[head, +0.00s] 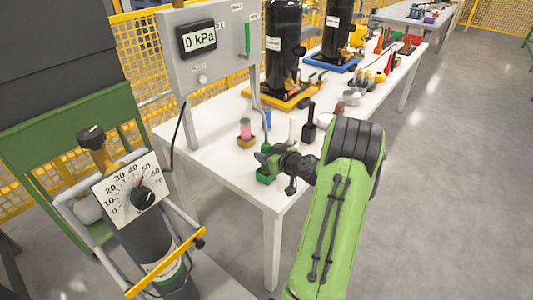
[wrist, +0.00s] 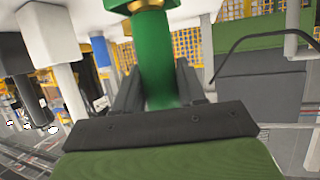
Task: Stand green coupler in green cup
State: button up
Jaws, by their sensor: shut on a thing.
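My gripper (head: 270,160) is over the near left corner of the white table, shut on the green coupler (wrist: 156,60). In the wrist view the coupler is a green cylinder with a brass band, standing between the two dark fingers. In the head view only a small part of the coupler shows beside the gripper. The green cup (head: 265,177) is a small square holder on the table, just below the gripper. The gripper partly hides it, and I cannot tell whether the coupler's lower end is inside it.
A blue piece (head: 268,117), a white post (head: 292,130) and a black tool (head: 309,128) stand nearby. The gauge panel (head: 215,60) rises at the table's left. A cylinder with a dial (head: 132,188) stands left.

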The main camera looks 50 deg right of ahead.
jog(key=shift+f, duration=0.35)
jog(key=o, duration=1.3)
jog(key=p+v, duration=0.1)
jog(key=v, duration=1.4)
jog(key=shift+s+p, duration=0.35)
jog(key=shift+a+r, duration=0.1)
jog(key=shift+r, duration=0.05)
